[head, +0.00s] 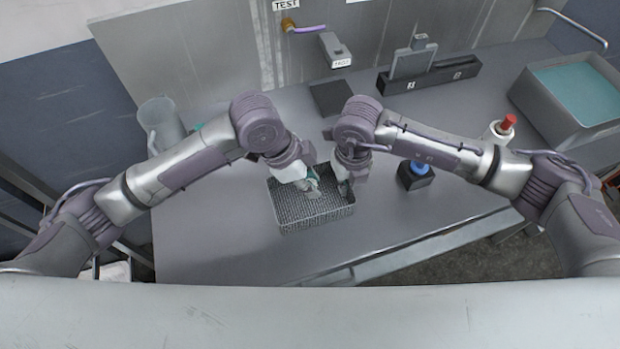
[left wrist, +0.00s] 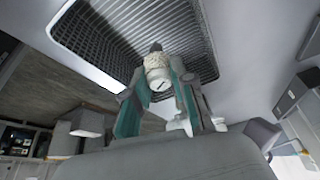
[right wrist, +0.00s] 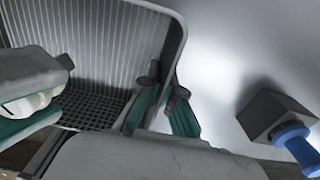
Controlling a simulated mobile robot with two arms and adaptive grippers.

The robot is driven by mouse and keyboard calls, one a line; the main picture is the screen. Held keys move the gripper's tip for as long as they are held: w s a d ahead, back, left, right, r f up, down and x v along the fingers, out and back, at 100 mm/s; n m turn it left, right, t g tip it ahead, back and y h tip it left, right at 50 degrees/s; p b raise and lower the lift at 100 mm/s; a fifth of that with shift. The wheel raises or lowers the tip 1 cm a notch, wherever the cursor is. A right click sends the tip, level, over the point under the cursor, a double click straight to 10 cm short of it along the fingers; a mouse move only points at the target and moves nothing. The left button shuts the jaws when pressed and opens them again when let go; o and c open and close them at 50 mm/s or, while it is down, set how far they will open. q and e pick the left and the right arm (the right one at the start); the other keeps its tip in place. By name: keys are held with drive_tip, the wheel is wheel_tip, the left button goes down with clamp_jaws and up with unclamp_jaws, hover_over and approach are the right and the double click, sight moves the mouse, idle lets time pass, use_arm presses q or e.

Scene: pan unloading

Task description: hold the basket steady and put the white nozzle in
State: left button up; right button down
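The grey wire-mesh basket (head: 318,222) stands on the table in front of me; its mesh also shows in the left wrist view (left wrist: 95,42) and the right wrist view (right wrist: 85,40). My left gripper (head: 312,190) is over the inside of the basket. In the left wrist view its teal-padded fingers are closed around the white nozzle (left wrist: 158,72). The nozzle also shows in the right wrist view (right wrist: 30,105), partly hidden by the fingers. My right gripper (right wrist: 163,95) is at the basket's right side, one finger on each side of the wall, pinching it near the rim.
A black block with a blue knob (head: 416,173) stands right of the basket. A dark square plate (head: 331,97) lies behind. A grey bin with a teal inside (head: 575,100) is at the far right. A clear container (head: 160,123) stands at the back left. The table left of the basket is clear.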

use_arm(q)
drive_tip(key=o, duration=0.5)
drive_tip(key=shift+c, duration=0.2)
drive_tip(key=v, duration=1.2)
use_arm(e)
drive_tip(key=c, duration=1.2)
unclamp_jaws()
drive_tip(key=shift+c, duration=0.2)
wheel_tip(320, 180, up, 12)
drive_tip(key=shift+r, duration=0.1)
